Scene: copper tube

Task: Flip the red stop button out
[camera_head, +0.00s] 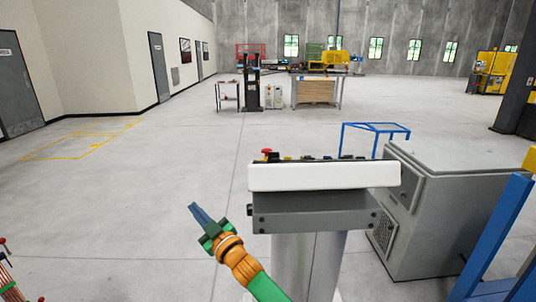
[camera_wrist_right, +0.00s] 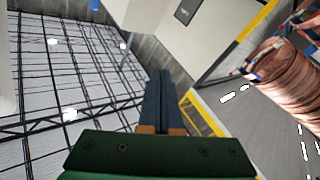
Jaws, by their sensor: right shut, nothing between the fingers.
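The red stop button (camera_head: 266,152) stands at the left end of the white-edged control panel (camera_head: 325,176) in the head view. Only its side and top edge show above the panel's rim. My right gripper (camera_head: 193,206) is left of the panel and lower in the picture, apart from the button. Its blue fingers are shut together with nothing between them and point up and left. The right wrist view shows the same closed fingers (camera_wrist_right: 161,73) pointing away from the button, which is not visible there. My left gripper is in neither view.
A grey cabinet (camera_head: 440,215) stands right of the panel's pedestal (camera_head: 310,265), with a blue frame (camera_head: 375,130) behind. Copper tubes (camera_wrist_right: 288,85) lie bundled at the right of the wrist view. Open floor lies left of the panel.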

